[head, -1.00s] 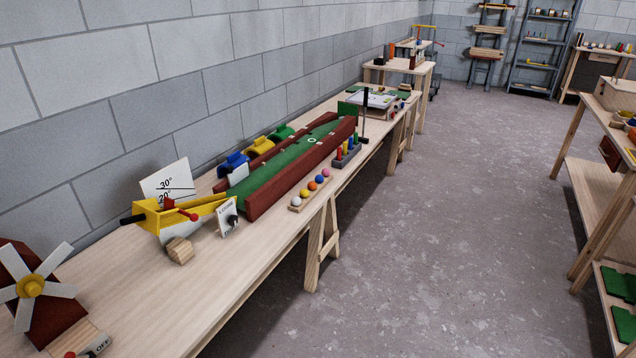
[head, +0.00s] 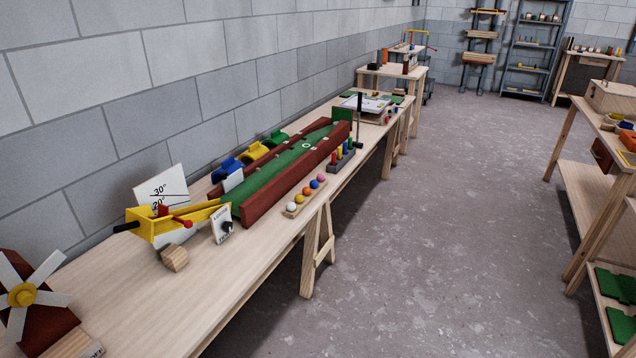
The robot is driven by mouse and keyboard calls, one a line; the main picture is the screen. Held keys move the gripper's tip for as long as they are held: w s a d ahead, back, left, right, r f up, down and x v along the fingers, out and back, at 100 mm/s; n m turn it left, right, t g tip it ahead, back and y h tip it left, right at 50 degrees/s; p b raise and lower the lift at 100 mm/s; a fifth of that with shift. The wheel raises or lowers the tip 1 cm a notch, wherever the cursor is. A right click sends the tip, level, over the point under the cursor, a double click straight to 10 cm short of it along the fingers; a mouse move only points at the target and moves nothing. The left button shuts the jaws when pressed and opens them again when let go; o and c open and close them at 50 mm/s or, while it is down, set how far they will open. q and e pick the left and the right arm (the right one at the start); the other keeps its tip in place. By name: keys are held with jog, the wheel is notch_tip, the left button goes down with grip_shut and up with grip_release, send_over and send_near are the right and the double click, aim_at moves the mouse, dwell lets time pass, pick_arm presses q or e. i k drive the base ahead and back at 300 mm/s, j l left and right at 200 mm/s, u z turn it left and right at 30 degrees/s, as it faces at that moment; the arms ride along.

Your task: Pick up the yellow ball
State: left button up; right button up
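The yellow ball (head: 300,198) sits in a small wooden rack (head: 305,201) near the front edge of the long workbench. It is second from the near end, between a white ball (head: 291,207) and an orange ball (head: 307,191). A blue ball (head: 314,184) and a pink ball (head: 321,178) follow at the far end. Neither of my grippers shows in the head view.
A dark red and green ramp (head: 290,175) lies behind the rack. A yellow launcher (head: 165,222), wooden block (head: 175,257) and windmill (head: 30,300) stand nearer on the workbench (head: 200,310). The grey floor (head: 430,240) is open between this bench and the right-hand tables.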

aim_at(299, 197)
jog(key=i+l+z, duration=0.35)
jog(key=i, duration=0.6)
jog(key=i+z, duration=0.4)
jog(key=i, duration=0.6)
jog(key=i+l+u, duration=0.1)
jog(key=i+u, duration=0.35)
jog(key=i+l+u, duration=0.2)
jog(key=i+u, duration=0.2)
jog(key=i+l+u, duration=0.45)
jog(key=k+j, duration=0.05)
jog(key=j, duration=0.05)
